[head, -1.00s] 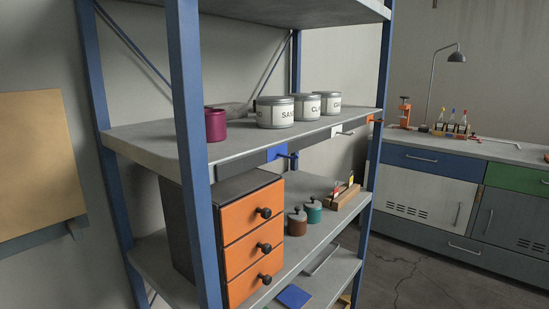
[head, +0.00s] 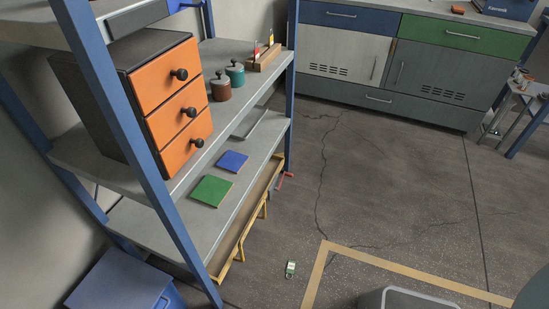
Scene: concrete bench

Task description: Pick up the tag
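A small white and green piece (head: 290,269) lies on the dark floor at the bottom middle of the head view, just left of the yellow floor line. It looks like a tag, but it is too small to make out any marking. Nothing touches it. Neither of my grippers is in view.
A blue-framed shelf (head: 125,128) stands left, with orange drawers (head: 170,92), green (head: 211,190) and blue (head: 233,161) squares, and a yellow-edged frame (head: 238,238) low down. Cabinets (head: 435,75) line the back. A grey-rimmed thing (head: 395,293) shows bottom right. The middle floor is clear.

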